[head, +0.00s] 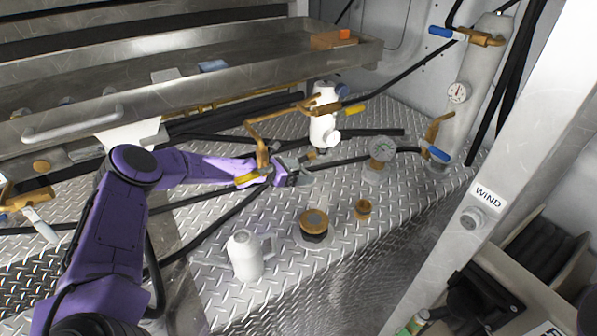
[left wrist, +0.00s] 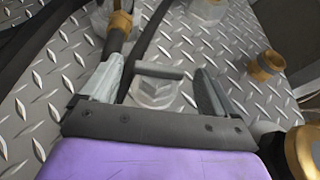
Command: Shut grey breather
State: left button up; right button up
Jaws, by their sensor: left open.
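A small grey fitting with a short bar on top (left wrist: 158,86) lies between my open left fingers in the left wrist view. It may be the grey breather, but I cannot tell for sure. My left gripper (left wrist: 160,88) is open, with one finger on each side of it and no clear contact visible. In the head view my left gripper (head: 303,169) is low over the tread-plate deck, in front of the white cylinder (head: 323,128), and largely hides the fitting. My right gripper is not in view.
A brass cap (head: 313,222), a smaller brass fitting (head: 363,208) and a white jug (head: 245,256) stand nearer on the deck. Yellow-handled brass valves and dark hoses lie close around my gripper. A metal tray (head: 190,95) overhangs the back.

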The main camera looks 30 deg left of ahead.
pick_arm(q)
jog(key=c, duration=1.1)
jog(key=shift+o, duration=0.2)
jog(key=shift+w+a+f+m+b, duration=0.1)
jog(key=shift+w+f+m+b, duration=0.15)
jog(key=shift+b, duration=0.4)
jog(key=m+g+h+b, duration=0.1)
jog(key=b, duration=0.2)
jog(key=m+g+h+b, duration=0.1)
jog(key=m+g+b, duration=0.1)
jog(key=b, duration=0.2)
jog(key=m+g+h+b, duration=0.1)
jog(key=h+b, duration=0.1)
jog(key=b, duration=0.2)
jog(key=shift+w+a+f+m, duration=0.2)
jog(key=shift+w+a+m, duration=0.05)
jog(key=shift+a+m, duration=0.15)
jog(key=shift+r+m+g+h+b, duration=0.4)
jog(key=shift+g+b, duration=0.2)
jog(key=shift+b, duration=0.2)
jog(key=o, duration=1.1)
jog(key=shift+c, duration=0.2)
jog(key=v, duration=1)
jog(key=shift+s+a+b, duration=0.2)
jog(key=shift+a+b, duration=0.05)
jog(key=shift+b, duration=0.15)
